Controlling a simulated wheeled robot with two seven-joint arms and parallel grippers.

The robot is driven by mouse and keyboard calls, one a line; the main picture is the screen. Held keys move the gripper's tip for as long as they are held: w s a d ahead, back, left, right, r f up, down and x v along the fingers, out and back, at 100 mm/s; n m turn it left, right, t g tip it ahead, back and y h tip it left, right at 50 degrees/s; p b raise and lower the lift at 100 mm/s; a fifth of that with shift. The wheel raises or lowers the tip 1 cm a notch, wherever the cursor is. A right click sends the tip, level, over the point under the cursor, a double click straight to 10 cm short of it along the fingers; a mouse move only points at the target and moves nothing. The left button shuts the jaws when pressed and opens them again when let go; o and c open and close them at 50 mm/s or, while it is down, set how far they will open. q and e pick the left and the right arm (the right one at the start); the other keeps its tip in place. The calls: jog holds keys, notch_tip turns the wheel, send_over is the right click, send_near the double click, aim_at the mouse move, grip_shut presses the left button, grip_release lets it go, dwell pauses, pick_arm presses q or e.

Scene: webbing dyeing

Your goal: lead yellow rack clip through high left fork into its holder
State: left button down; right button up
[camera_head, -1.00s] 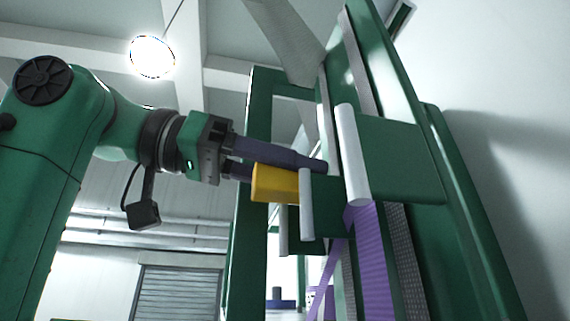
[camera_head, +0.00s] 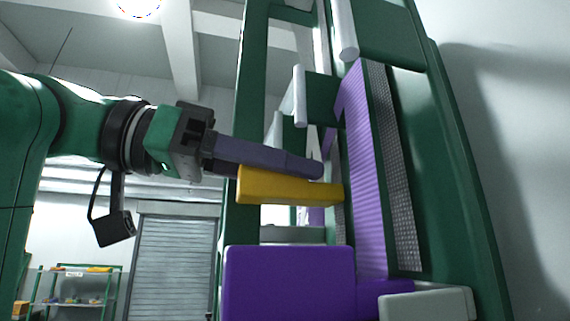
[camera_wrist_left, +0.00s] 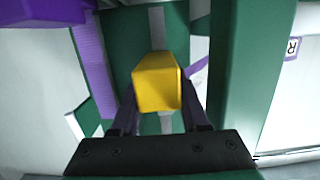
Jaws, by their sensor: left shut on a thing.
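The yellow rack clip (camera_head: 290,188) is a long block held roughly level beside the green frame. My left gripper (camera_head: 312,171) is shut on it; one finger lies along its upper side and the other is mostly hidden. In the left wrist view the clip (camera_wrist_left: 157,82) sits between both fingers. White fork prongs (camera_head: 299,95) and (camera_head: 345,30) stand above the clip on the frame; I cannot tell which fork is the high left one. Purple webbing (camera_head: 366,175) runs down the frame right of the clip. I cannot pick out the holder surely. My right gripper is out of view.
A large purple block (camera_head: 288,283) lies below the clip in the picture, with a pale grey piece (camera_head: 427,304) to its right. Green uprights (camera_head: 246,125) stand close around the clip. A shelf (camera_head: 75,290) and a shutter (camera_head: 175,265) are far behind.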

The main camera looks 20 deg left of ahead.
pick_arm(q)
notch_tip(320, 180, down, 7)
jog(key=b, duration=0.5)
jog(key=shift+w+r, duration=0.1)
jog(key=shift+f, duration=0.35)
jog(key=shift+c, duration=1.7)
grip_release()
jog(key=shift+r, duration=0.1)
